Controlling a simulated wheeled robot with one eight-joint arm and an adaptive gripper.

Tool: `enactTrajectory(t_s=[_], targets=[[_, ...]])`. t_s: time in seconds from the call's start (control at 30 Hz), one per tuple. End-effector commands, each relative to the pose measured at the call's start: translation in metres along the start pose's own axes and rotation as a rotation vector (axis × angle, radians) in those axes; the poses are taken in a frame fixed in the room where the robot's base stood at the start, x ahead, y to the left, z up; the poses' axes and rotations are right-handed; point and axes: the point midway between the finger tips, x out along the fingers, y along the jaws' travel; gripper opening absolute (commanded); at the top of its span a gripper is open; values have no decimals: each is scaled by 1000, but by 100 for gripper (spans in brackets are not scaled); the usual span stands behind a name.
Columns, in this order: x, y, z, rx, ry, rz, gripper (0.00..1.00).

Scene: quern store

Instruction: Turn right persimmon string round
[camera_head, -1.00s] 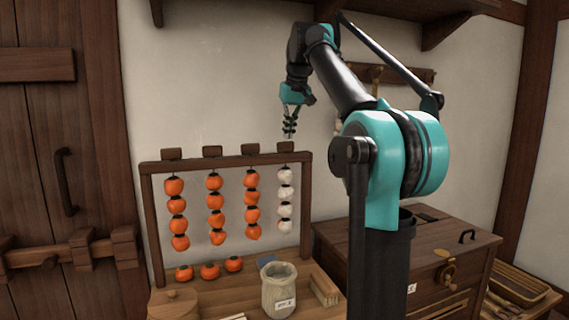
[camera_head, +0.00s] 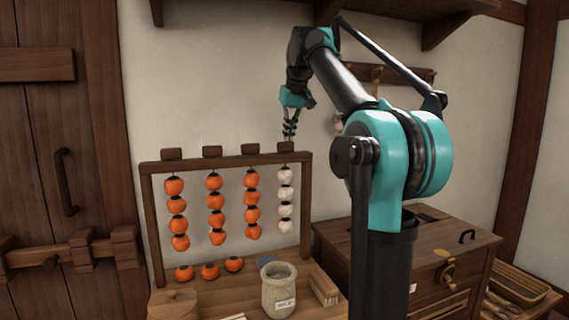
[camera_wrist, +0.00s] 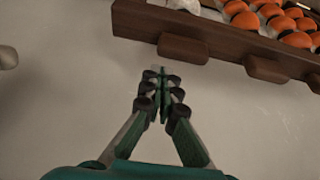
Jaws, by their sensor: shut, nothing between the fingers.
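The right persimmon string (camera_head: 285,200) hangs from the right end of a dark wooden rack (camera_head: 226,161) and carries several white fruits. Its wooden block (camera_head: 286,146) sits on the top bar. My gripper (camera_head: 288,138) is shut and empty, pointing down just above or behind that block; the depth gap is hard to judge. In the wrist view my gripper (camera_wrist: 161,76) has its fingertips together near the block (camera_wrist: 183,48), apart from it in the picture. The white fruits (camera_wrist: 184,4) are mostly cut off at the top edge there.
Three orange persimmon strings (camera_head: 215,208) hang to the left. Loose orange persimmons (camera_head: 210,271) and a labelled jar (camera_head: 279,290) stand on the bench below, with a brush (camera_head: 324,286) beside it. A wooden chest (camera_head: 430,245) is at right. A shelf (camera_head: 400,10) runs overhead.

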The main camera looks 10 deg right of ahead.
Motion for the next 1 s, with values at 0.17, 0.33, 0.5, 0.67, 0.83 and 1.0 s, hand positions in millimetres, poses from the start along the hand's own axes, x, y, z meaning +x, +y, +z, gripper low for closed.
enactTrajectory(t_s=[0.17, 0.33, 0.5, 0.67, 0.83, 1.0], targets=[[8, 0, 3, 0, 0, 0, 0], [15, 0, 6, 0, 0, 0, 0], [22, 0, 9, 0, 0, 0, 0], [26, 0, 11, 0, 0, 0, 0], [27, 0, 11, 0, 0, 0, 0], [27, 0, 12, 0, 0, 0, 0]])
